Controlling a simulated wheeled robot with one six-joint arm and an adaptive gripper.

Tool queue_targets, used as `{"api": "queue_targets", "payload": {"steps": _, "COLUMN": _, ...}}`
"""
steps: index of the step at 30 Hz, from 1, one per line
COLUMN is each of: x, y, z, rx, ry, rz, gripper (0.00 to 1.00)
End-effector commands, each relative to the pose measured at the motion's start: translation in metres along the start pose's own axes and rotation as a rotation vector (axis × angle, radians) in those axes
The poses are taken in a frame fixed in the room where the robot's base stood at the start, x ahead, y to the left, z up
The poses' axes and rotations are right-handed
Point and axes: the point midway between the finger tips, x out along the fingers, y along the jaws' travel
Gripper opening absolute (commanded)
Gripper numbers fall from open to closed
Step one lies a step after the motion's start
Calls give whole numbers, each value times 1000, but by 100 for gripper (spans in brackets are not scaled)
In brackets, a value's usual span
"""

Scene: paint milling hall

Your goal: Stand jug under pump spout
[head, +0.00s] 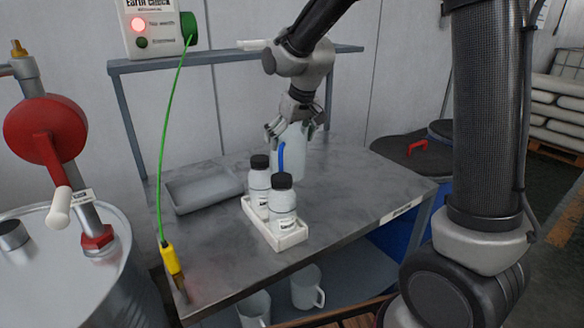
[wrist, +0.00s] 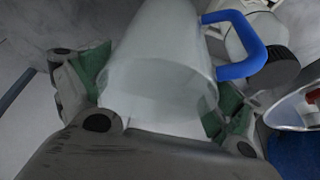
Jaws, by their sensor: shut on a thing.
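A translucent pale jug (head: 291,160) with a blue handle (head: 281,157) is at the back of the grey bench. My gripper (head: 290,128) is shut on the jug from above and behind. In the wrist view the jug (wrist: 160,75) fills the space between the green finger pads, with its blue handle (wrist: 240,45) at the right. I cannot tell whether the jug's base touches the bench. The red hand pump (head: 46,128) with a white-gripped crank stands on a steel drum (head: 75,265) at the far left. Its brass fitting (head: 18,50) is at the picture edge; a spout is not clear.
Two black-capped bottles (head: 283,205) stand in a white tray (head: 276,238) in front of the jug. A grey tray (head: 203,190) lies left. A green cable runs from the earth-check box (head: 157,25), red lamp lit, to a yellow clamp (head: 170,258). Jugs (head: 307,290) sit below.

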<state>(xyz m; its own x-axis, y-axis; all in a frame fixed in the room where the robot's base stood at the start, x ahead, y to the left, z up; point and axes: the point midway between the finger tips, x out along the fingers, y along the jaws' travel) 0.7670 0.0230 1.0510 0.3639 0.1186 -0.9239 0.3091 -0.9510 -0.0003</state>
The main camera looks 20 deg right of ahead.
Motion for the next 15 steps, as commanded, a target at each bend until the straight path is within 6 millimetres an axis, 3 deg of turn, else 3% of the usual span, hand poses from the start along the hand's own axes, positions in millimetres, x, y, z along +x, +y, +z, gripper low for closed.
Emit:
{"api": "queue_targets", "payload": {"steps": 3, "x": 19, "y": 0, "z": 8, "rx": 0, "ry": -2, "rz": 0, "gripper": 58}}
{"api": "queue_targets", "payload": {"steps": 15, "x": 60, "y": 0, "z": 25, "rx": -1, "ry": 0, "rz": 0, "gripper": 58}}
